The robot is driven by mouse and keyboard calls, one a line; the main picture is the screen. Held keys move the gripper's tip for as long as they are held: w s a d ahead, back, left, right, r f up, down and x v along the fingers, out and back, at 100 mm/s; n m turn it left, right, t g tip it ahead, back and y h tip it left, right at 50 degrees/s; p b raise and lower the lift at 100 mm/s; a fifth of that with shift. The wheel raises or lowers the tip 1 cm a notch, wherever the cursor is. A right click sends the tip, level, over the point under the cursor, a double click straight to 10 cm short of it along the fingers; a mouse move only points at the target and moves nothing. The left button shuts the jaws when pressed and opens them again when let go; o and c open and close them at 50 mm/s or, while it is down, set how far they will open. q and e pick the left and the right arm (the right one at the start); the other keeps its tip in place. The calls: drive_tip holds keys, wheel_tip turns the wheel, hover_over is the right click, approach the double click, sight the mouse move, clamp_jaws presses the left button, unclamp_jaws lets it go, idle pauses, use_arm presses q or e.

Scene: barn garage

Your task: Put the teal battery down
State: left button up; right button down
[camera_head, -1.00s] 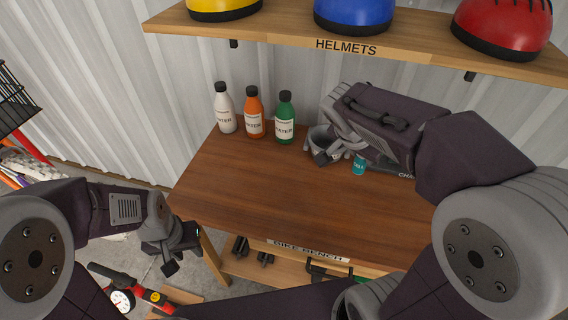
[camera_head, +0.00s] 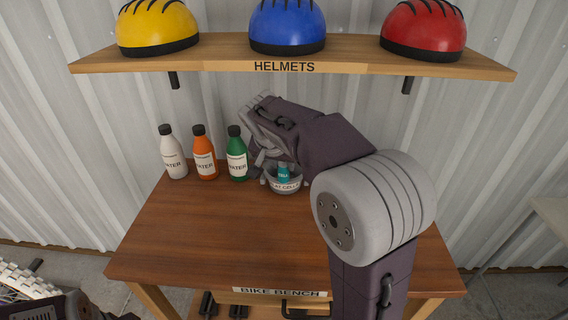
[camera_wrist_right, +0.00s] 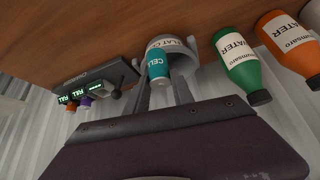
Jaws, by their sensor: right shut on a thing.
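The teal battery (camera_head: 284,173) is upright at the grey bowl with a "FLAT CELLS" label (camera_head: 286,187), its lower part hidden by the bowl's front wall. In the right wrist view the battery (camera_wrist_right: 157,64) lies between the fingers of my right gripper (camera_wrist_right: 161,84), in front of the bowl (camera_wrist_right: 185,46). My right gripper (camera_head: 266,160) is shut on the battery at the bowl. Whether the battery touches the bowl's floor cannot be told. My left gripper is out of view.
White (camera_head: 172,154), orange (camera_head: 205,155) and green (camera_head: 237,156) water bottles stand left of the bowl on the wooden bench (camera_head: 190,230). A dark charger (camera_wrist_right: 97,80) with lit displays shows in the wrist view. The helmet shelf (camera_head: 220,55) hangs above. The bench's front left is clear.

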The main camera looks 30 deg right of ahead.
drive_tip(key=w+d+p, duration=0.2)
drive_tip(key=w+d, duration=0.2)
drive_tip(key=w, duration=0.3)
drive_tip(key=shift+s+d+f+b, duration=0.1)
drive_tip(key=shift+f+b, duration=1.15)
drive_tip(key=shift+f, duration=1.95)
drive_tip(key=shift+w+d+f, duration=0.15)
drive_tip(key=shift+w+f, duration=0.1)
drive_tip(key=shift+w, duration=0.05)
drive_tip(key=shift+f, duration=0.1)
drive_tip(key=shift+s+f, duration=0.1)
drive_tip(key=shift+f, duration=0.05)
drive_tip(key=shift+f+b, duration=0.4)
drive_tip(key=shift+b, duration=0.15)
drive_tip(key=c, duration=1.1)
unclamp_jaws()
